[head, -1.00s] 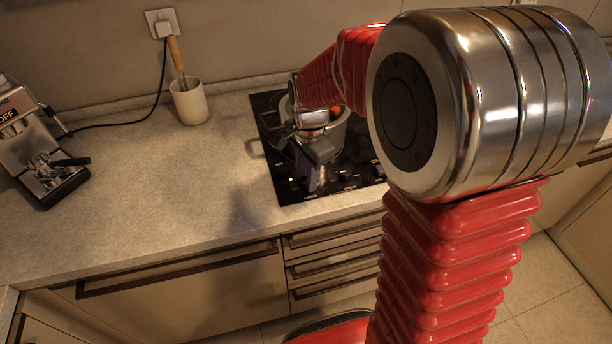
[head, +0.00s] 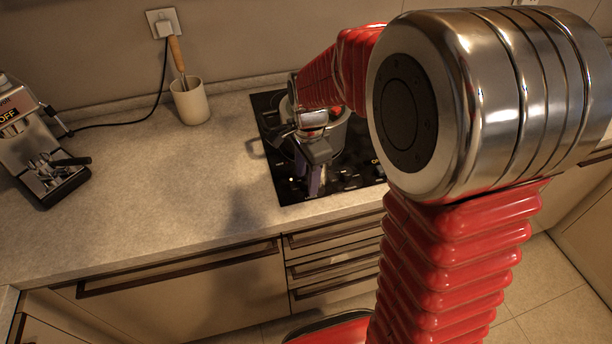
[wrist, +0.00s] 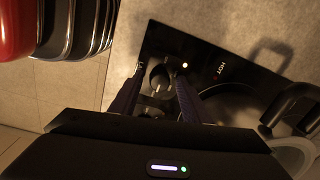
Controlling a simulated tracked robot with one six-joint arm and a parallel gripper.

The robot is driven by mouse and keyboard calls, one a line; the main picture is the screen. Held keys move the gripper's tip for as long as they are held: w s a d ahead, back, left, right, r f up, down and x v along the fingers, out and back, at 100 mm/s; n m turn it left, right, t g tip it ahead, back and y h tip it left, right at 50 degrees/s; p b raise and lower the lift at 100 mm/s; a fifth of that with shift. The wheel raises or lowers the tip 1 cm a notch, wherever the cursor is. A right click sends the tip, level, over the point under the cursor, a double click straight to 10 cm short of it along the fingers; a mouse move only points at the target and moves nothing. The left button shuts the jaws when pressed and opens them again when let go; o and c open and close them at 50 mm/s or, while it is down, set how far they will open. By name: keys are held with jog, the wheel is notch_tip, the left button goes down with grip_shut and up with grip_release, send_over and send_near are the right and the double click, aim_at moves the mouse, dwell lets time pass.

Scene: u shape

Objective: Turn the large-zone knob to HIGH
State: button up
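The black cooktop (head: 292,187) is set in the counter, with small lit marks along its front. My gripper (head: 316,190) is low over its front part, fingers pointing down. In the wrist view, my gripper's two purple fingers (wrist: 160,88) stand on either side of a round, metallic knob (wrist: 159,76). A small gap seems to show beside the knob; contact is unclear. A white light (wrist: 185,65) glows near the knob. The knob's setting and zone label cannot be read. In the head view my gripper hides the knob.
A pot (head: 338,128) stands on the cooktop behind my gripper; its dark handle (wrist: 290,105) shows in the wrist view. A coffee machine (head: 40,150) and a utensil cup (head: 190,103) stand left. The counter between them and the cooktop is clear.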

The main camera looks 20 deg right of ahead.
jog(key=shift+r, duration=0.1)
notch_tip(320, 180, up, 14)
jog(key=shift+s+f, duration=0.25)
jog(key=shift+s, duration=0.1)
dwell(0.4)
jog(key=shift+d, duration=0.1)
dwell(0.4)
jog(key=s+n+t, duration=0.5)
jog(key=s+n, duration=1)
jog(key=s, duration=0.3)
jog(key=shift+s+a+n, duration=0.25)
jog(key=shift+n, duration=0.15)
